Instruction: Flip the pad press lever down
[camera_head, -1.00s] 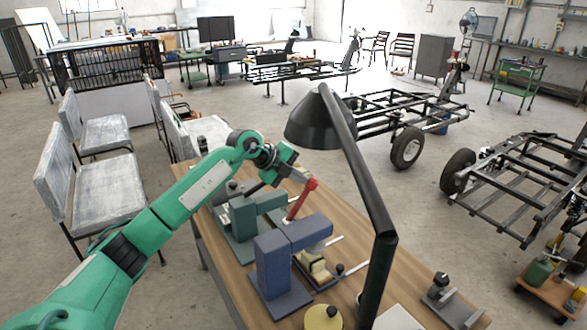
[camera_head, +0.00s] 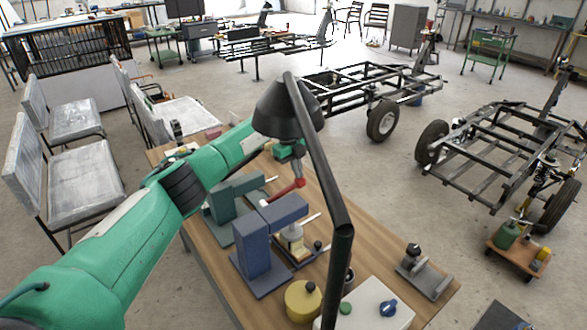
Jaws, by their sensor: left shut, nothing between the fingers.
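The lever with the red handle (camera_head: 286,190) lies low and slanting, between a green press (camera_head: 222,207) and a blue press (camera_head: 256,250) on the wooden workbench. I cannot tell for certain which press it belongs to. My left gripper (camera_head: 298,177) is shut and empty, pointing down at the outer end of the red handle. It touches the handle or is very close; I cannot tell which. The black lamp head hides part of my left wrist. A pale pad-like block (camera_head: 292,240) sits beneath the blue press arm. My right gripper is not in view.
A black desk lamp (camera_head: 318,160) rises across the bench, close to my left arm. A yellow round container (camera_head: 302,300), a white control box (camera_head: 372,308) with a blue knob, and a grey fixture (camera_head: 424,274) stand toward the front. The bench's right side (camera_head: 355,215) is fairly clear.

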